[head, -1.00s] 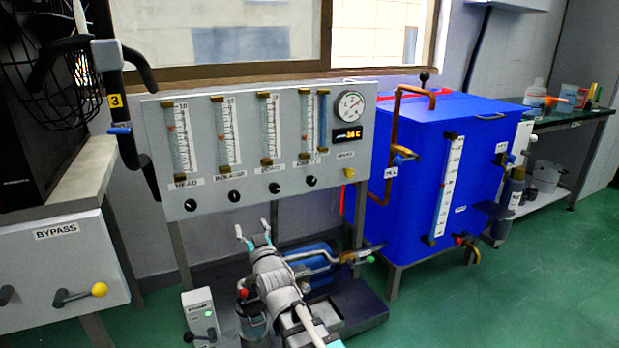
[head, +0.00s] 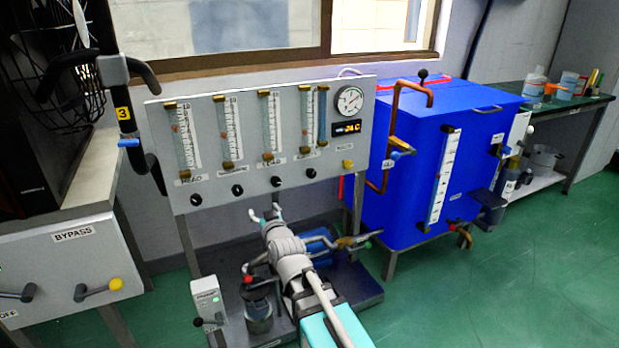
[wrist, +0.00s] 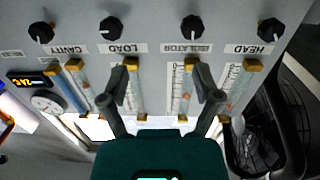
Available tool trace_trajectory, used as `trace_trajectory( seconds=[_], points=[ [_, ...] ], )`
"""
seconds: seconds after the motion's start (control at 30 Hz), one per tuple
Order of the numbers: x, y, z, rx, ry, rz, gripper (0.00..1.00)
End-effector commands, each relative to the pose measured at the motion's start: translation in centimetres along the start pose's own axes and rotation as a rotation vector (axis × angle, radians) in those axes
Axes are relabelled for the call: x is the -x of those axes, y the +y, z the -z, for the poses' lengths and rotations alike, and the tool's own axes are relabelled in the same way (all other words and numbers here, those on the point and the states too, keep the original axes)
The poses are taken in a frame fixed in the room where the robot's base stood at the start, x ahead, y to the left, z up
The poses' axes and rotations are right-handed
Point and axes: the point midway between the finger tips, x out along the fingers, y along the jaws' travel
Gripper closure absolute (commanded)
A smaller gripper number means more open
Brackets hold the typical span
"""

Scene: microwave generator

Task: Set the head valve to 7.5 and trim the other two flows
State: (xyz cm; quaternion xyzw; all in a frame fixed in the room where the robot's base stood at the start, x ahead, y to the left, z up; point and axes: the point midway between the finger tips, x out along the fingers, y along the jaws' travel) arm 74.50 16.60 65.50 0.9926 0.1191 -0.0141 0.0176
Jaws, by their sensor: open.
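The grey flow panel (head: 350,95) carries a row of black knobs under glass flow tubes. The head valve knob (head: 196,199) is leftmost, below the HEAD tube (head: 183,135) with its reddish float. The isolator knob (head: 238,190), load knob (head: 276,181) and cavity knob (head: 311,172) follow to the right. The wrist view is upside down, with the head knob (wrist: 271,30) at the right and the isolator knob (wrist: 192,28) beside it. My gripper (head: 265,213) is open and empty, below the knob row; its fingers (wrist: 160,82) touch no knob. Exact flow readings are too small to tell.
A blue tank (head: 420,160) with copper piping stands right of the panel. A BYPASS cabinet (head: 75,265) with a yellow-tipped lever is at the left. A pump (head: 320,248) and small jars sit low behind my arm. A dial gauge (head: 350,100) is at the panel's upper right.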

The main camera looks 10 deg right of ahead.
Motion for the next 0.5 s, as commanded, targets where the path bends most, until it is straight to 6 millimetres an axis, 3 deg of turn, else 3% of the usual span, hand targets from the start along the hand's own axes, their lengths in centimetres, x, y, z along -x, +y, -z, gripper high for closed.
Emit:
trace_trajectory(
  seconds=[0.5],
  points=[
    [0.8,1.7,1.9,-0.006,-0.152,-0.017,0.19]
  ],
)
